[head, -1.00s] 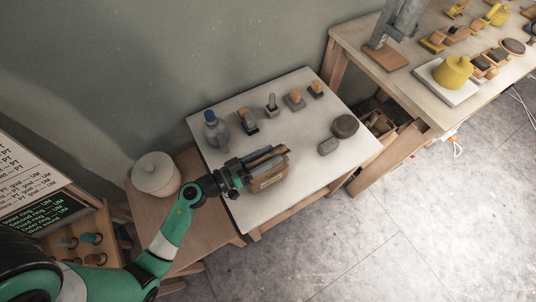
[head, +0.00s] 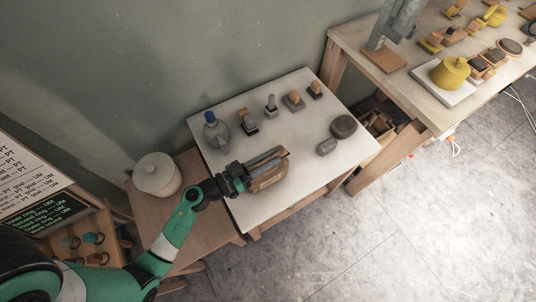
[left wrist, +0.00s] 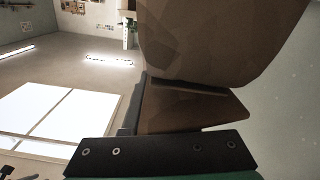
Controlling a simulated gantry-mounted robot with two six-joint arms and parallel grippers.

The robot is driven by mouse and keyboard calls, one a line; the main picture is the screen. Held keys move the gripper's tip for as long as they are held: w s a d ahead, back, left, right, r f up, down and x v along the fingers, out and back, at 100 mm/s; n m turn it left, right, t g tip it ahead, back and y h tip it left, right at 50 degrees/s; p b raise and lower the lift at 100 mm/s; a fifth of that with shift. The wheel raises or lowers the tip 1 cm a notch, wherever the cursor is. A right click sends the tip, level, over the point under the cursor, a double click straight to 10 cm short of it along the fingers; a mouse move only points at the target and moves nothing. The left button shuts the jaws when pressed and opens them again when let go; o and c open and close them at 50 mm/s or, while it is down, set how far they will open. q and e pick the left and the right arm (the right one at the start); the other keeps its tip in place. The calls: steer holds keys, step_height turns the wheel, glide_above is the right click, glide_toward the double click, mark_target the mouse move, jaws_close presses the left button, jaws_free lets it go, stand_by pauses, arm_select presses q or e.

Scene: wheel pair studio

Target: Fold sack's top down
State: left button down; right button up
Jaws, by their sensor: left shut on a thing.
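The brown sack (head: 269,180) is on the white-topped table, near its front edge. My left gripper (head: 266,164) reaches in from the left and lies over the sack's upper part, shut on it. In the left wrist view the sack (left wrist: 215,40) fills the upper middle as a large brown creased surface. A brown flap (left wrist: 190,108) shows below it, just above the dark gripper part. The gripper hides part of the sack, so how far its top is folded cannot be told. My right gripper is not in view.
A dark round stone (head: 343,127) and a smaller grey block (head: 327,146) lie to the right. A lidded pot (head: 157,174) stands on the left stool. The table's front right is clear.

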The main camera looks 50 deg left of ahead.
arm_select(q)
steer(key=shift+d+f+m+p, duration=0.2)
steer(key=shift+f+m, duration=0.05)
steer(key=shift+m, duration=0.35)
steer(key=shift+d+f+m+p, duration=0.15)
steer(key=shift+f+m, duration=0.05)
steer(key=shift+m, duration=0.4)
steer(key=shift+s+d+f+m, duration=0.15)
steer(key=shift+f+m, duration=0.2)
steer(key=shift+m, duration=0.35)
steer(key=shift+w+d+f+m, duration=0.1)
steer(key=shift+f+m, duration=0.2)
steer(key=shift+m, duration=0.4)
steer(key=c, duration=0.7)
jaws_free()
steer(key=shift+s, duration=0.1)
